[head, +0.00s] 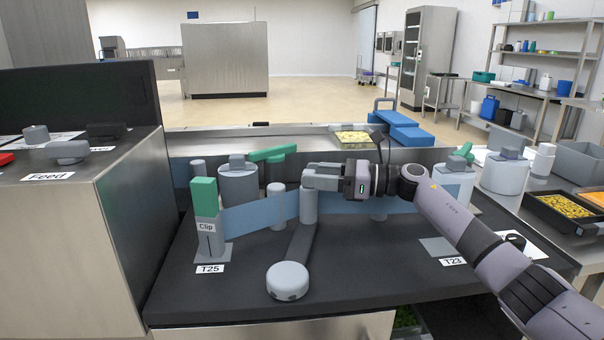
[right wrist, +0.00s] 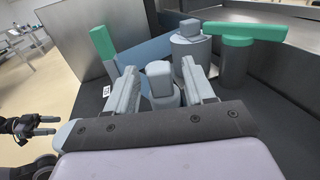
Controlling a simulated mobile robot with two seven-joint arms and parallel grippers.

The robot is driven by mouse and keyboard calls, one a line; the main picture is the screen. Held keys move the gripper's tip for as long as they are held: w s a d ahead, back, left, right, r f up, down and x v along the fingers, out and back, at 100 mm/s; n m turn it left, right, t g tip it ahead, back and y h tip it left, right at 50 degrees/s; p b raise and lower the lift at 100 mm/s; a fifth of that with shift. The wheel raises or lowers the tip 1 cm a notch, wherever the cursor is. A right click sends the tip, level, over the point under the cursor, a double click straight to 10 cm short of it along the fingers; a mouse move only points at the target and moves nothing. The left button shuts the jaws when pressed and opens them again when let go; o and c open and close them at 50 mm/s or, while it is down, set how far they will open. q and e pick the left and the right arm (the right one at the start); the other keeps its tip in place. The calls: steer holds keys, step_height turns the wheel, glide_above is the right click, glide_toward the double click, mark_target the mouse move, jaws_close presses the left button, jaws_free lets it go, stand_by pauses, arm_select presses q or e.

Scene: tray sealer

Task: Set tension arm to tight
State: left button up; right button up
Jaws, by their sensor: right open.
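A grey arm, which I take for the tension arm (head: 301,245), lies on the dark deck, with a round light-grey hub (head: 288,281) at its near end. An upright grey post (head: 308,207) stands at its far end. My right gripper (head: 317,180) is at the top of this post. In the right wrist view, the post's squarish top (right wrist: 160,78) sits between the two open fingers of my right gripper (right wrist: 160,92); contact cannot be told. A dark gripper, apparently my left (right wrist: 45,125), shows at the left edge there; it does not show in the head view.
A blue film (head: 252,216) runs behind the arm. A green-topped clip post (head: 206,215) stands at left, and a green lever (head: 272,153) behind. A steel cabinet (head: 120,215) bounds the left. The deck's front is clear.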

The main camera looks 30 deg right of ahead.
steer(key=v, duration=0.2)
steer(key=shift+s+d, duration=0.3)
steer(key=shift+r, duration=0.1)
